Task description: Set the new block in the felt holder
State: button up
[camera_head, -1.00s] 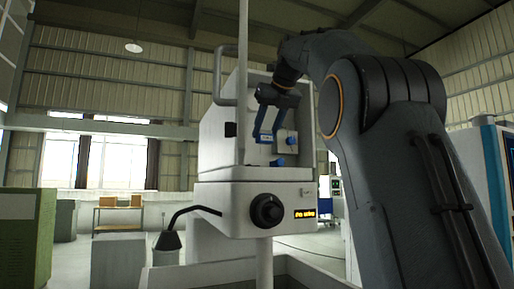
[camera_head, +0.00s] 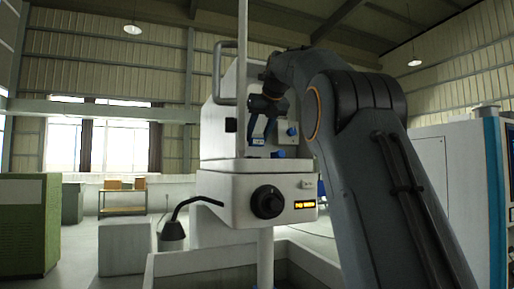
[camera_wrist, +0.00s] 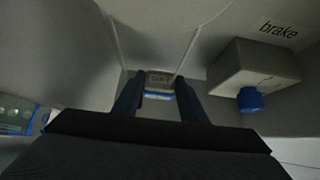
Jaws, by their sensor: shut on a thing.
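My gripper (camera_head: 258,130) reaches into the open recess of a white machine (camera_head: 245,184). In the wrist view its two dark blue fingers (camera_wrist: 159,101) are shut on a small grey block (camera_wrist: 158,78) with faint lettering; a pale and bright-blue band shows just below it. The block is in front of a pale machine wall, and I cannot tell whether it touches anything there. I cannot make out the felt holder in either view; the fingers and block may hide it.
A grey box (camera_wrist: 252,69) with a blue knob (camera_wrist: 250,99), beside the word "brake", projects close right of the fingers.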

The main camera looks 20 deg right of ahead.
aim_at(258, 142)
jog(key=shift+f, duration=1.8)
jog(key=shift+w+f+p, duration=0.1)
jog(key=shift+f+p, duration=0.15)
jog(key=shift+p, duration=0.25)
jog(key=o, duration=1.1)
jog(key=b+v, duration=0.2)
jog(key=v, duration=1)
jog(key=shift+b, duration=0.35)
